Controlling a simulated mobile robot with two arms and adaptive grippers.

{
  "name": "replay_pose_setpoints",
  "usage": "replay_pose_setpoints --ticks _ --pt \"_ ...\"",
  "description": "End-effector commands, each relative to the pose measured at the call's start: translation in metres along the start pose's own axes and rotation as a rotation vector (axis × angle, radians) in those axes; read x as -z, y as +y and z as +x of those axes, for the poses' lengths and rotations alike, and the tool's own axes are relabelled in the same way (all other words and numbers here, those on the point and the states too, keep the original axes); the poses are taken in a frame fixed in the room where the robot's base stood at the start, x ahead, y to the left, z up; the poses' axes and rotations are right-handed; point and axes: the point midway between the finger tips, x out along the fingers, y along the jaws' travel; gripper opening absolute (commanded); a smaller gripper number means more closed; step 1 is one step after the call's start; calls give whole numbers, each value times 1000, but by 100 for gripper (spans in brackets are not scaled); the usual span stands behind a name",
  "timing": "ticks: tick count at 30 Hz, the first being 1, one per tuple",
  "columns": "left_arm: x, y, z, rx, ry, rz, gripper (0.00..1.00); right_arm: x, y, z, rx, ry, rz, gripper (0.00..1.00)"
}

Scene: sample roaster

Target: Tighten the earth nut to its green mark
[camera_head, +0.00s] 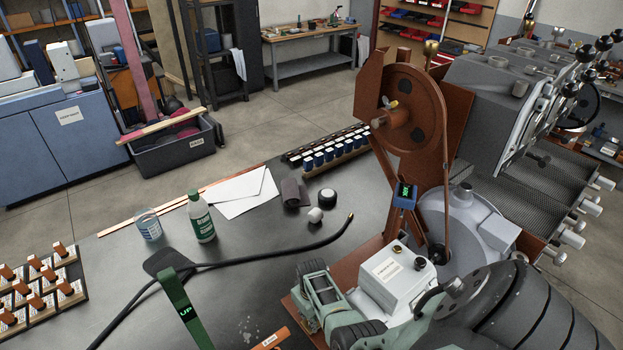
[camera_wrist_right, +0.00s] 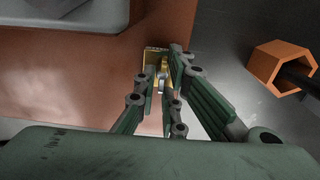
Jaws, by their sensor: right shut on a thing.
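In the right wrist view, a small brass fitting with a pale metal piece, which looks like the earth nut (camera_wrist_right: 162,73), sits at the edge of the red-brown panel (camera_wrist_right: 60,75). My right gripper (camera_wrist_right: 162,88) has its green-padded fingers closed around this piece. In the head view my right gripper (camera_head: 318,290) is at the bottom centre, beside the white box (camera_head: 395,280) on the machine; its fingertips and the nut are hidden there. I cannot make out a green mark by the nut. My left gripper is not in view.
An orange hexagonal piece (camera_wrist_right: 280,68) is right of the fingers in the wrist view. A black hose (camera_head: 280,255) crosses the dark bench. A green bottle (camera_head: 201,217), a clear jar (camera_head: 148,224) and a green strip marked UP (camera_head: 184,311) are left of the machine.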

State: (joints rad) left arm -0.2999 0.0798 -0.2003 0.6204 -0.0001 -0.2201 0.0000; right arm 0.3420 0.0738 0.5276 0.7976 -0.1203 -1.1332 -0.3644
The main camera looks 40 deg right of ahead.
Motion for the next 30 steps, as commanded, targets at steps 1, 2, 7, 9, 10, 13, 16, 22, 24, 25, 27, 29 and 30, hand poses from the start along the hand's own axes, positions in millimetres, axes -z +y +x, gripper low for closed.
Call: replay_pose_setpoints --ticks 1,2,7,9,10,13,16,22,24,25,27,29,30 --pt "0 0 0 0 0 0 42 -2 0 1 0 -3 3 0" --pt "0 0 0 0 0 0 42 -2 0 1 0 -3 5 0" --pt "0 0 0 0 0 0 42 -2 0 1 0 -3 6 0" --pt "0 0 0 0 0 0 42 -2 0 1 0 -3 6 0" --pt "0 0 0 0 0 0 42 -2 0 1 0 -3 6 0" --pt "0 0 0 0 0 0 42 -2 0 1 -1 -3 5 11" --pt "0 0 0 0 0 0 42 -2 0 1 0 -3 5 20" --pt "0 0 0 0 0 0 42 -1 0 0 0 -1 5 28" --pt "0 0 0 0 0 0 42 0 0 0 0 -1 5 28" --pt "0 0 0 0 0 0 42 0 0 0 0 -1 5 28" --pt "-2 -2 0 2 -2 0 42 0 0 0 0 0 4 28" --pt "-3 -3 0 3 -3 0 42 0 0 0 0 0 -2 28" --pt "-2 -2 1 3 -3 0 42 0 0 0 0 0 -11 28"
